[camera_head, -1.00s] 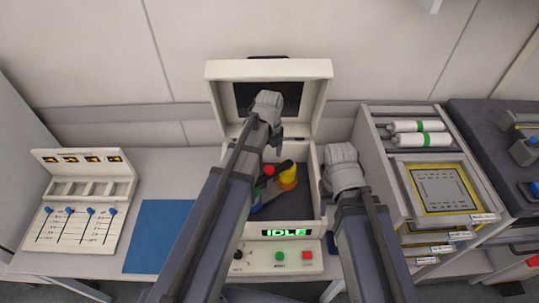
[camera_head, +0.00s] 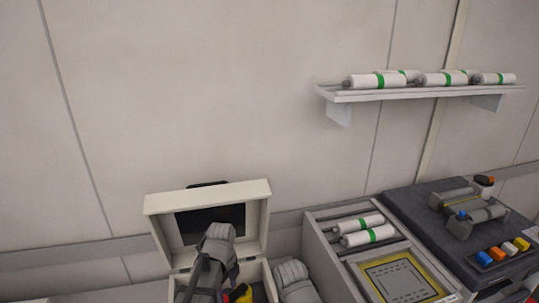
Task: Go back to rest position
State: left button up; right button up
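My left arm reaches up from the bottom edge, and its wrist (camera_head: 216,245) stands in front of the open case. The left gripper's fingers point away or down and cannot be made out. My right arm's wrist (camera_head: 292,280) is at the bottom edge, between the case and the trolley with rollers. Its fingers are hidden. The white case (camera_head: 256,215) has its lid raised, with a dark panel inside the lid. A yellow and red item (camera_head: 240,293) shows partly inside the case, beside my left wrist.
A grey trolley (camera_head: 318,250) to the right holds white rollers with green bands (camera_head: 368,236) and a yellow-edged plate (camera_head: 436,277). A dark-topped bench (camera_head: 400,203) stands further right with grey parts and coloured blocks. A wall shelf (camera_head: 420,95) carries several rollers. The wall at left is clear.

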pick_arm(q)
jog(key=s+d+f+n+b, duration=0.3)
jog(key=s+n, duration=0.3)
jog(key=n, duration=0.3)
jog(key=s+d+f+n+y+b, duration=0.1)
jog(key=s+d+f+n+b, duration=0.2)
jog(key=n, duration=0.6)
jog(key=shift+s+d+f+n, duration=0.35)
jog(key=shift+s+d, duration=0.7)
jog(key=shift+s, duration=0.65)
